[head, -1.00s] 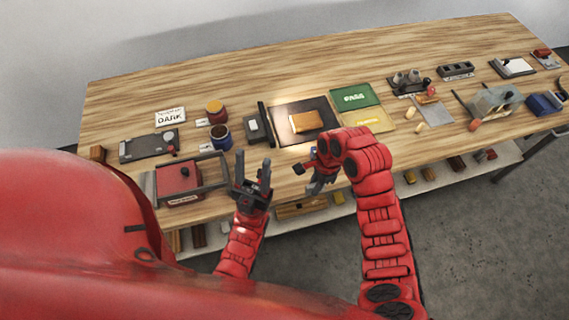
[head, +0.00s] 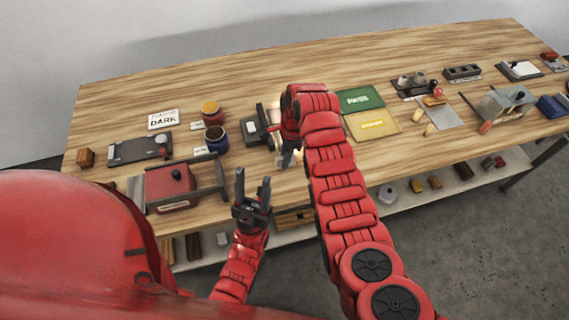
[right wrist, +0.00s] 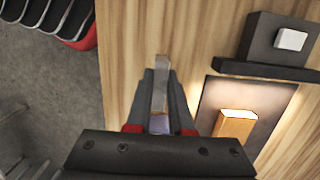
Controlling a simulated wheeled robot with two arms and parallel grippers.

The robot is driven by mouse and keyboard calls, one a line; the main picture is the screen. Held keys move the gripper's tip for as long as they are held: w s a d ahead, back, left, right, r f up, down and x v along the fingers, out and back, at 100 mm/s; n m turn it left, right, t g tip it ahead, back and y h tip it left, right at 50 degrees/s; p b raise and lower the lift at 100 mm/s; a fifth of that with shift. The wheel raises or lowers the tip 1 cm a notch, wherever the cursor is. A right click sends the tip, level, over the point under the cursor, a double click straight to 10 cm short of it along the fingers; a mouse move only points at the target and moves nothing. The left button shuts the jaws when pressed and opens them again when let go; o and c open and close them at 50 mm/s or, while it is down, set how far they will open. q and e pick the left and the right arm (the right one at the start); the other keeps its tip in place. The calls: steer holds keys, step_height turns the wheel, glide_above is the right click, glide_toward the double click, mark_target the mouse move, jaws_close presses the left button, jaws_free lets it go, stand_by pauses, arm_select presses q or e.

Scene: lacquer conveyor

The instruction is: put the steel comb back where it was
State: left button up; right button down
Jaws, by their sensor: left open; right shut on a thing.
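My right gripper (head: 286,160) is shut on a narrow grey metal piece, which I take for the steel comb (right wrist: 161,88). In the right wrist view the comb sticks out past the fingertips, with a pale lavender part between the fingers, above the wooden table near its front edge. Its teeth cannot be made out. In the head view my right arm and hand hide most of it. My left gripper (head: 253,192) is open and empty at the table's front edge, left of the right gripper.
In the wrist view a dark lit panel (right wrist: 209,120) bears a wooden block (right wrist: 234,124), beside a black unit with a white button (right wrist: 291,39). My right arm hides the panel in the head view. A red box (head: 170,190), jars (head: 216,138) and green tray (head: 360,100) stand around.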

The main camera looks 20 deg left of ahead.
steer(key=shift+a, duration=0.1)
steer(key=shift+f+p, duration=0.3)
steer(key=shift+p, duration=0.1)
steer(key=shift+f, duration=0.55)
steer(key=shift+f+p, duration=0.35)
steer(key=shift+f, duration=0.55)
steer(key=shift+f, duration=0.2)
steer(key=c, duration=0.8)
jaws_free()
steer(key=shift+r, duration=0.1)
